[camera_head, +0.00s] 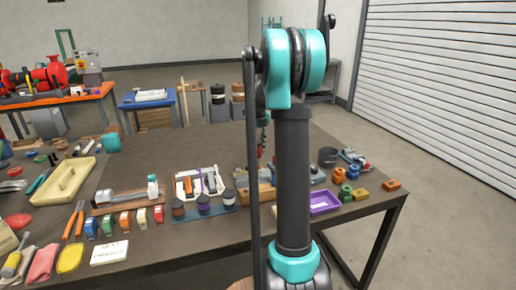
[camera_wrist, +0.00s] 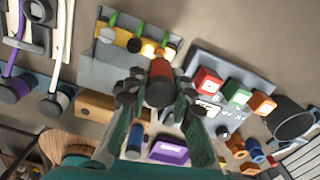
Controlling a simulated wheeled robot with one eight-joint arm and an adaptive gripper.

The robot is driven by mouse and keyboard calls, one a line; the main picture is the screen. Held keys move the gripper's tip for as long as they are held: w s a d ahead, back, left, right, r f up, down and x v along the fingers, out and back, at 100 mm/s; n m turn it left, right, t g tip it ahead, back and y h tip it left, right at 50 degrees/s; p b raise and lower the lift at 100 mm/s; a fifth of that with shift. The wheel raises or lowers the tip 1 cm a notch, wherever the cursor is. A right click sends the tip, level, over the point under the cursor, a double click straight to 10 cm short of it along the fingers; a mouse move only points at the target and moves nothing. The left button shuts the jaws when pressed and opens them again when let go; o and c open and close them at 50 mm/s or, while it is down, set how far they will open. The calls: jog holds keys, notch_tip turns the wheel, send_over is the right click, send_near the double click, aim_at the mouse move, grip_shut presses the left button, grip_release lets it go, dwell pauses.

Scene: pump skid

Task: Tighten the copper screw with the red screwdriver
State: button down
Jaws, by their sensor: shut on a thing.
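My gripper (camera_wrist: 160,92) is shut on the red screwdriver (camera_wrist: 160,70), whose red and dark handle end shows between the two fingers in the wrist view. The screwdriver's tip is hidden behind its handle. Beyond it lies a yellow strip (camera_wrist: 122,38) on a grey block, with several round heads along it, pale, dark and orange-toned. One orange-toned head (camera_wrist: 148,50) sits just left of the screwdriver and may be the copper screw; I cannot tell for sure. Whether the tip touches a screw is not visible. In the head view my arm hides most of this spot; a small red part shows beside it.
A grey panel with red, green and orange blocks (camera_wrist: 238,95) stands right of the gripper. A purple tray (camera_head: 324,201) and a dark cup (camera_head: 327,156) are close by. Jars (camera_head: 204,204) and coloured blocks (camera_head: 125,220) crowd the bench left of the arm.

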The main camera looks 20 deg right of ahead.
jog(key=shift+r, duration=0.1)
jog(key=shift+r, duration=2.4)
